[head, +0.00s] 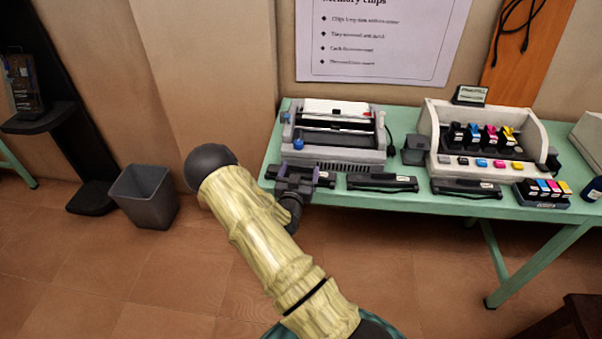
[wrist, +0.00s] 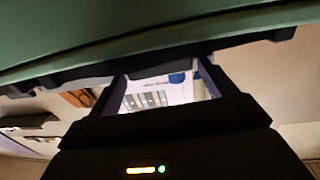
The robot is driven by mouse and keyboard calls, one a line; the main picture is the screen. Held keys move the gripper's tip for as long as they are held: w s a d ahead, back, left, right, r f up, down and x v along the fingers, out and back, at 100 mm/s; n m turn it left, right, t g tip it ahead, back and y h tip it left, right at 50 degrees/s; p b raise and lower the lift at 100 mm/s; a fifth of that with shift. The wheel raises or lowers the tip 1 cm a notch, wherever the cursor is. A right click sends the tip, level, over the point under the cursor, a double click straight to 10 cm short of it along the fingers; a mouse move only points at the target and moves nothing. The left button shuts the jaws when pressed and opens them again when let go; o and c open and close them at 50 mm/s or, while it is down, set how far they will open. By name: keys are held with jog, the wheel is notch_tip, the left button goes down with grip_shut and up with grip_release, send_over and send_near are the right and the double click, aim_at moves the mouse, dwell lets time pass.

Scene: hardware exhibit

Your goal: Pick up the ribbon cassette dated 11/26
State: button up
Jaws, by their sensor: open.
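Three dark ribbon cassettes lie in a row along the front edge of the green table (head: 410,201). The left cassette (head: 325,178) is partly covered by my gripper (head: 303,174). The middle cassette (head: 382,182) and the right cassette (head: 466,188) carry small pale labels. No date is readable on any of them. My gripper is open at the left cassette, by the table's front edge. In the wrist view its two fingers (wrist: 160,88) stand apart, with a dark strip across their tips that I cannot surely identify. Contact cannot be told.
A grey printer (head: 333,137) stands behind the left and middle cassettes. A pale printer with colored cartridges (head: 436,140) stands to the right. A small cartridge tray (head: 541,200) sits at the front right. A grey bin (head: 145,195) stands on the floor at left.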

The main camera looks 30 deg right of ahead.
jog(key=shift+x, duration=1.15)
jog(key=c, duration=0.8)
